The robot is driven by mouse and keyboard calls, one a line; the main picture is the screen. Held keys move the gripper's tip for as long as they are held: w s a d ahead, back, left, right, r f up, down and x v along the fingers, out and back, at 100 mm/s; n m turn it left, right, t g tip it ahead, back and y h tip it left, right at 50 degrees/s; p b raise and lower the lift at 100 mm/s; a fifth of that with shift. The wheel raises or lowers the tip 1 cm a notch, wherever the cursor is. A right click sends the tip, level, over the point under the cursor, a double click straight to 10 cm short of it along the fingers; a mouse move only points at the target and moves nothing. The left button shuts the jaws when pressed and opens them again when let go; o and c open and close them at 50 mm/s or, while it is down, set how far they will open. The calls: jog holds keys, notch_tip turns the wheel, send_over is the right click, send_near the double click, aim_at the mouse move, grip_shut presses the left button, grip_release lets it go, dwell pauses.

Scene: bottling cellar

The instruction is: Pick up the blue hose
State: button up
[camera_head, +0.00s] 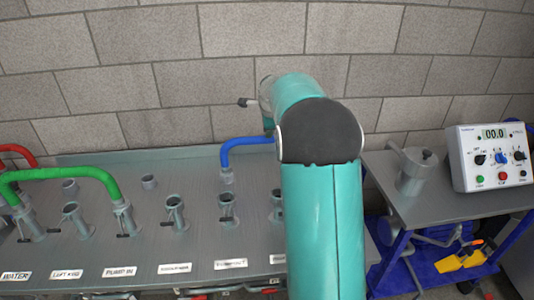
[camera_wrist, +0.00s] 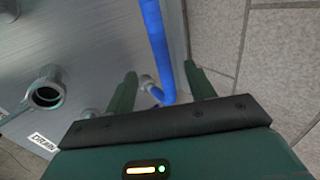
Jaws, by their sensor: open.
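The blue hose (camera_head: 245,142) arches up from a pipe port at the back of the grey bench in the head view; its right part is hidden behind my arm. In the wrist view the blue hose (camera_wrist: 156,40) runs from the top edge down to the gripper's dark body, which hides part of its lower end. My gripper (camera_wrist: 161,72) is open, one finger on each side of the hose, with gaps visible between hose and fingers. Whether the hose lies at fingertip depth I cannot tell. The gripper is hidden behind my arm in the head view.
A green hose (camera_head: 65,172) and a red hose (camera_head: 20,151) are at the bench's left. Several valved ports stand on the bench (camera_head: 150,215). A block wall (camera_head: 180,105) rises behind. A side table (camera_head: 455,205) at right holds a metal jug (camera_head: 412,172) and a control box (camera_head: 490,158).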

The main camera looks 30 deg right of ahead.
aim_at(266, 140)
jog(key=x, duration=1.3)
jog(key=shift+s+f, duration=0.1)
jog(key=shift+f, duration=0.05)
jog(key=c, duration=1)
